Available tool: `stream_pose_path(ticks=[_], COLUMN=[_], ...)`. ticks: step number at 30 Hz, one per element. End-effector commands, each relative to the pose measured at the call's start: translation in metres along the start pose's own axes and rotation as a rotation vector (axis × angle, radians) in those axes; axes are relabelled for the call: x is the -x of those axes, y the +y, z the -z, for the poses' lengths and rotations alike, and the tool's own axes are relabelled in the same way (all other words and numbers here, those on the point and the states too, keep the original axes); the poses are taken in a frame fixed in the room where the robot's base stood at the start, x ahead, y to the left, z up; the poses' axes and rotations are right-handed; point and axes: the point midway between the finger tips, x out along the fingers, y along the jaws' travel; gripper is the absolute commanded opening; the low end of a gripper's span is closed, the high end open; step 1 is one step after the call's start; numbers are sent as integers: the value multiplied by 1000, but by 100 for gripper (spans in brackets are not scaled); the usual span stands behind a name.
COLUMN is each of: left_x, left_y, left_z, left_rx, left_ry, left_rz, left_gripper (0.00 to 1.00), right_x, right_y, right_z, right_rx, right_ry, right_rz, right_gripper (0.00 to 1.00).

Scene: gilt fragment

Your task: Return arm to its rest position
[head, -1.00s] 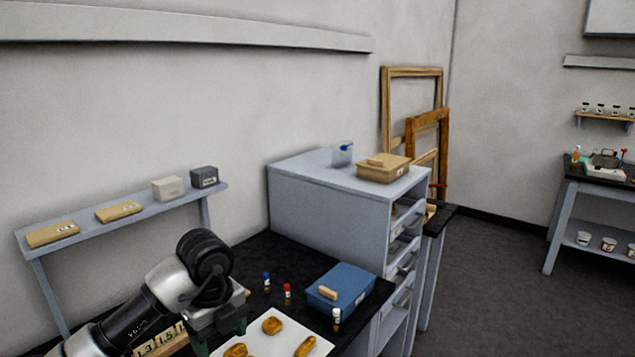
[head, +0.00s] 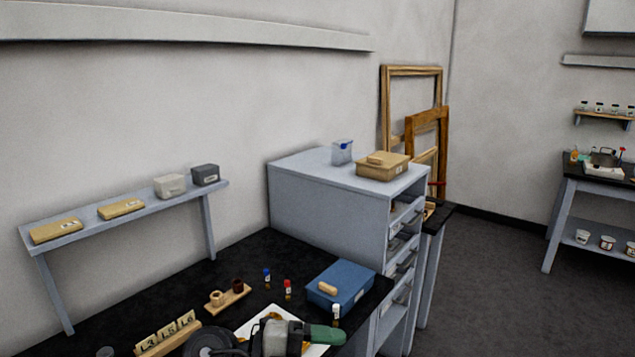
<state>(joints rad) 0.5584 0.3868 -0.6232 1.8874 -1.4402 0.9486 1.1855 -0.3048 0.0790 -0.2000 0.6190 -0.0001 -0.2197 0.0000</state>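My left arm (head: 212,340) comes in low at the bottom of the head view, over the black worktop. Its gripper (head: 328,334) points to the right, with a green finger showing above the white sheet (head: 247,326). Only one finger outline can be made out, so its opening cannot be told. I see nothing clearly held in it. The arm and gripper hide most of the white sheet and the golden pieces on it. My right gripper is not in view.
Just beyond the gripper stand a white-capped vial (head: 336,314), a blue box (head: 341,287), a red-capped vial (head: 287,289) and a blue-capped vial (head: 267,278). A wooden holder (head: 230,295) and a numbered block rack (head: 167,335) are to the left. The back-left worktop is clear.

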Motion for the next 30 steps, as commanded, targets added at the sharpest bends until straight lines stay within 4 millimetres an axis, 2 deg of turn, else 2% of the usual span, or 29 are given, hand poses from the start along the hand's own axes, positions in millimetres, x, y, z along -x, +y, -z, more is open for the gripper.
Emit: stream_pose_path(ticks=[3,6,8,11,14,17,20,21,24,27,30], left_x=[9,32,52,91,131,165,188,193,201,203,202], left_y=[-26,-42,-46,-38,-7,44,107,132,184,224,255], left_z=[15,14,8,-9,-30,-44,-46,-42,-27,-8,14], left_rx=[50,121,183,326,509,726,964,1054,1245,1397,1522], left_ry=[17,-41,-110,-279,-505,-768,-1033,-1127,-1308,-1433,-1521], left_rz=[362,642,804,1047,1220,1304,1285,1251,1138,1008,874], left_gripper=[67,67,67,67,67,67,67,67,67,67,67], right_x=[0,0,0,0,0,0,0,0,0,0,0], right_y=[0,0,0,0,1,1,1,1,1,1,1], right_z=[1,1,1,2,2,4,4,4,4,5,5], right_rx=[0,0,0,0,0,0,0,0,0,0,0], right_ry=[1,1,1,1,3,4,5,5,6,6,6], right_rz=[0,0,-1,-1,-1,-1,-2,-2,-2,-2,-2], right_gripper=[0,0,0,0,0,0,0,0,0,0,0])
